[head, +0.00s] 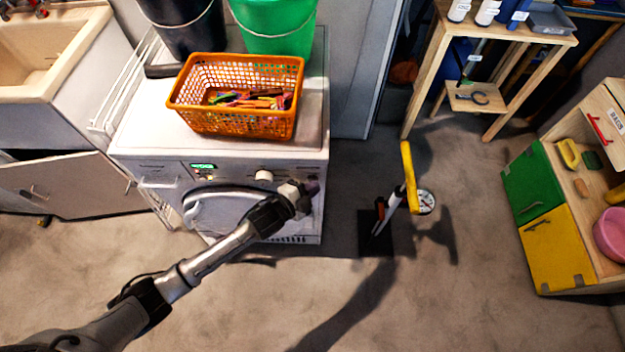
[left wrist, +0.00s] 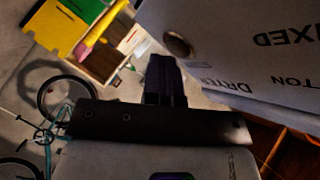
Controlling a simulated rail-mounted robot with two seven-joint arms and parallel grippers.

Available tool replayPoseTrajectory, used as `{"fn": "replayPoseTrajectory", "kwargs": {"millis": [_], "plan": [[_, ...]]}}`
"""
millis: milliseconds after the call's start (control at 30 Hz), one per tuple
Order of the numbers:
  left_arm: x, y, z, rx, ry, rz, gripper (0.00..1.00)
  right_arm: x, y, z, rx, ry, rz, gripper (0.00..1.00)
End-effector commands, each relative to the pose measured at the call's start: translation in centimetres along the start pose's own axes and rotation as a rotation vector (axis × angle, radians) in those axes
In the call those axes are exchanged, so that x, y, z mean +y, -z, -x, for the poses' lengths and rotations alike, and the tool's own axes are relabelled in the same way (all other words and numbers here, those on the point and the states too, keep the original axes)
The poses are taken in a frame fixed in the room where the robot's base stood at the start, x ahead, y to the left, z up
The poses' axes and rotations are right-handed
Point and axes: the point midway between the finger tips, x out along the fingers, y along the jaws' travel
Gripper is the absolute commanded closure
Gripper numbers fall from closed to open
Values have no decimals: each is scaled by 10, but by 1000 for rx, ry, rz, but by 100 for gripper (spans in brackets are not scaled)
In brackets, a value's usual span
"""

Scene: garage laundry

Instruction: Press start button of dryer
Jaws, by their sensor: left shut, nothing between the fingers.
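The white dryer (head: 150,150) stands at the back left. Its front panel has a lit green display (head: 203,166) and a white round knob (head: 264,176). My left gripper (head: 308,188) is in front of the panel's right end, right of the knob, and covers part of it. In the left wrist view the shut, empty fingers (left wrist: 164,80) are beside the panel (left wrist: 240,50), which carries upside-down lettering. A round, shaded control (left wrist: 178,44) shows just beyond the fingertips. I cannot tell whether it is the start button, or whether the fingers touch the panel. My right gripper is out of view.
An orange basket (head: 235,122) of pegs and a green bucket (head: 275,30) stand on the dryer, with a dark bucket (head: 185,25). A yellow-handled pump (head: 409,175) stands to the right. The floor (head: 250,310) in front is mostly clear.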

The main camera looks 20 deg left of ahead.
Motion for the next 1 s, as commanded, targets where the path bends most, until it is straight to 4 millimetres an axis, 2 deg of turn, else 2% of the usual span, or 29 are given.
{"fn": "replayPoseTrajectory", "kwargs": {"millis": [600,1000], "plan": [[6,8,11,-2,-1,1,100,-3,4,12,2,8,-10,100],[8,9,13,-1,0,0,100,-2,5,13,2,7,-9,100]]}}
